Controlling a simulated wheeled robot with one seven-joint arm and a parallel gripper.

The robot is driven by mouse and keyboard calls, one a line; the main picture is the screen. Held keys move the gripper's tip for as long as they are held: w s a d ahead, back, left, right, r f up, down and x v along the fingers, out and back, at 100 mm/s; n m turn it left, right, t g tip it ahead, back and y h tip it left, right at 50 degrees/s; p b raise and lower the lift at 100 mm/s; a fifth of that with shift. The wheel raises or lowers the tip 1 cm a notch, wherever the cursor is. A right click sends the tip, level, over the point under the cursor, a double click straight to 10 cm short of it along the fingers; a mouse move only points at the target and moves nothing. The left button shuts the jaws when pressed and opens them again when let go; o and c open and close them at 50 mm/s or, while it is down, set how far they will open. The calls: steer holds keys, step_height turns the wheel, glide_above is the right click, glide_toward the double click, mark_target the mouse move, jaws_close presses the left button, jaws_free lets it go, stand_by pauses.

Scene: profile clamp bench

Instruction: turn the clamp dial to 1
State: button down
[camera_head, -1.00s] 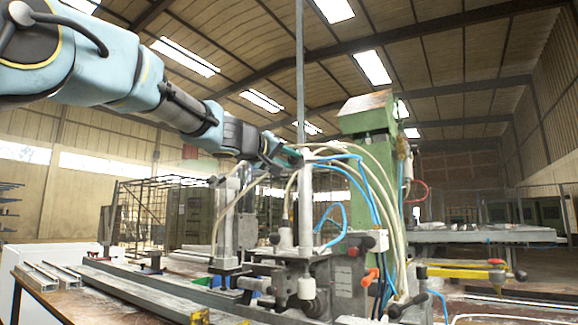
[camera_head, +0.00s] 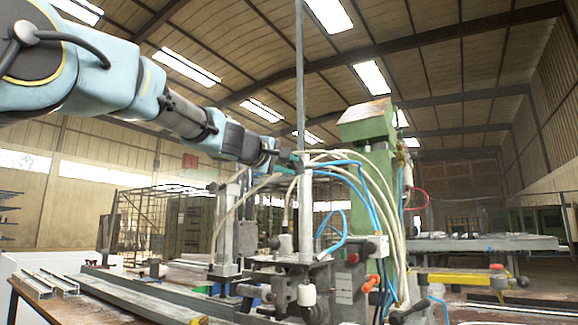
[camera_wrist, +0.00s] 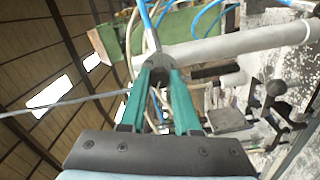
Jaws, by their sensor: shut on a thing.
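My gripper (camera_head: 297,160) reaches in from the upper left to the top of the grey clamp post (camera_head: 306,215). In the wrist view its two teal fingers (camera_wrist: 154,62) close in around a small grey part at their tips, which seems to be the clamp dial (camera_wrist: 150,46). The fingers cover most of it, and I can read no numbers or pointer on it. In the head view this part is too small and too covered to make out.
Blue and cream hoses (camera_head: 370,195) loop close beside the gripper and post. A green machine column (camera_head: 372,130) stands just to the right. Long metal profiles (camera_head: 130,294) lie on the bench at left. Air above the left bench is open.

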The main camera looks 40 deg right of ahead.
stand_by(0.3)
steer(key=c, duration=0.6)
jaws_free()
steer(key=shift+a, duration=0.15)
steer(key=b+v, duration=0.4)
steer(key=v, duration=0.6)
steer(key=shift+a, duration=0.3)
steer(key=shift+f, duration=0.1)
